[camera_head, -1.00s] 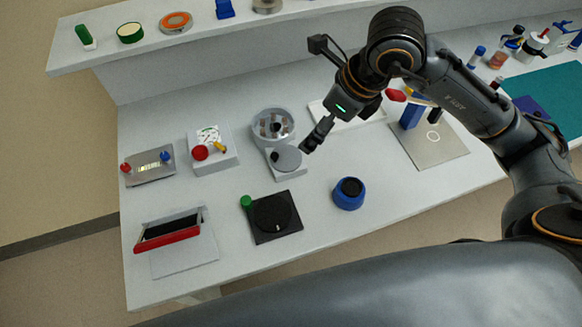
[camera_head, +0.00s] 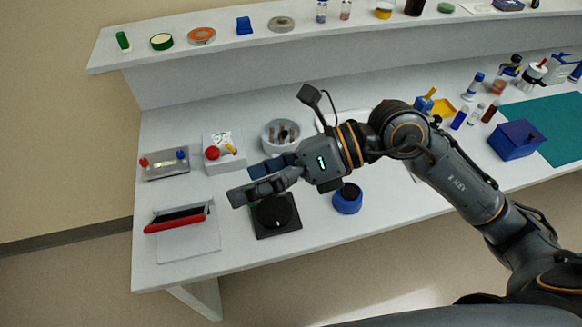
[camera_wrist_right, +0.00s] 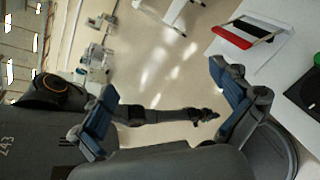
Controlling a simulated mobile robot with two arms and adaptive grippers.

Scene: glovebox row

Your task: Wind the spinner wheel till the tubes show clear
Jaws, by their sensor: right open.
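The spinner (camera_head: 267,138) is a pale round drum with several tubes standing inside its ring, in the head view left of centre on the bench. Its grey wheel, seen on the front earlier, is now hidden behind my right gripper. My right gripper (camera_head: 241,185) is open and empty in the head view, pointing left, in front of the spinner and above the black turntable-like device. In the right wrist view its two fingers (camera_wrist_right: 162,77) are wide apart with only floor between them. My left gripper is in neither view.
The black device (camera_head: 291,226) and blue-rimmed pot (camera_head: 347,204) lie nearest. Left stand a white gauge box (camera_head: 222,165), a grey plate with knobs (camera_head: 165,173) and a red-edged stand (camera_head: 180,222). A shelf (camera_head: 350,32) runs along the back.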

